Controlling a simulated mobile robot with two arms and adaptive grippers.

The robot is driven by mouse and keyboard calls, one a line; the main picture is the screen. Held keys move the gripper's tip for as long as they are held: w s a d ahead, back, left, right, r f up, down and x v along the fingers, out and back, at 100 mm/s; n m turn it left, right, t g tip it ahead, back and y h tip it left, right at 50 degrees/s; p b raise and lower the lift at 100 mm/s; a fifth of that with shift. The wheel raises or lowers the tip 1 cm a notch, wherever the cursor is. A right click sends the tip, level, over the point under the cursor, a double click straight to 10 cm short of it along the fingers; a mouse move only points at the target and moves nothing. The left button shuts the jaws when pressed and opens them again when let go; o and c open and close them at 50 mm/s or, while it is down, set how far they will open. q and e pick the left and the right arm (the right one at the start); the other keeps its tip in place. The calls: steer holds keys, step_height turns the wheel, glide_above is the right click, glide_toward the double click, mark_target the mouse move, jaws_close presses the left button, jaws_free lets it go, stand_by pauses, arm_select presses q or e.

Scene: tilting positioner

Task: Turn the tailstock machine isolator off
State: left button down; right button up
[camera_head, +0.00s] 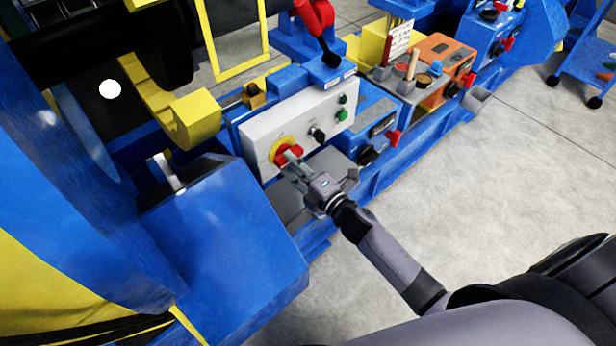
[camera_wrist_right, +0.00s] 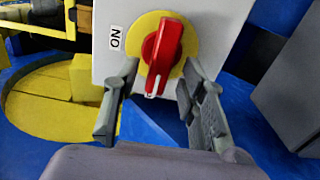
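The isolator is a red rotary handle (camera_head: 287,155) on a yellow round plate (camera_head: 275,147), at the lower left end of a pale grey control panel (camera_head: 300,120). In the right wrist view the red handle (camera_wrist_right: 163,54) has a white mark at its lower end, and an ON label (camera_wrist_right: 116,39) sits left of the yellow plate. My right gripper (camera_wrist_right: 160,80) is open, with one finger on each side of the handle. Small gaps show between the fingers and the handle; contact is not clear. My left gripper is not in view.
The panel also has a black knob (camera_head: 318,134) and green buttons (camera_head: 342,115). A blue box with a red switch (camera_head: 393,138) stands to the right. A large blue housing (camera_head: 225,235) fills the lower left.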

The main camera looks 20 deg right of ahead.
steer(key=v, duration=1)
steer(key=shift+s, duration=0.35)
steer(key=shift+d, duration=0.15)
steer(key=s+d+f+m+g+h, duration=0.15)
steer(key=s+f+m, duration=0.25)
steer(key=f, duration=0.6)
steer(key=s+d+f+m+g+h, duration=0.1)
steer(key=s+f+m+g+h, duration=0.2)
steer(key=f, duration=0.7)
steer(key=s+d+f+m+g+h, duration=0.1)
steer(key=s+d+f+m+g, duration=0.2)
steer(key=f, duration=0.7)
steer(key=s+a+f+m+g, duration=0.1)
steer(key=s+f+m+g, duration=0.3)
steer(key=s+f, duration=0.4)
steer(key=s+a+f+m+g, duration=0.1)
steer(key=s+f+m+g, duration=0.3)
steer(key=s, duration=1.6)
step_height(320, 180, down, 4)
steer(key=shift+a+r+m+h, duration=0.1)
steer(key=shift+a+m+h, duration=0.2)
steer(key=shift+m, duration=0.6)
steer(key=shift+s+d+g, duration=0.1)
steer(key=shift+g, duration=0.15)
steer(key=shift+c, duration=0.3)
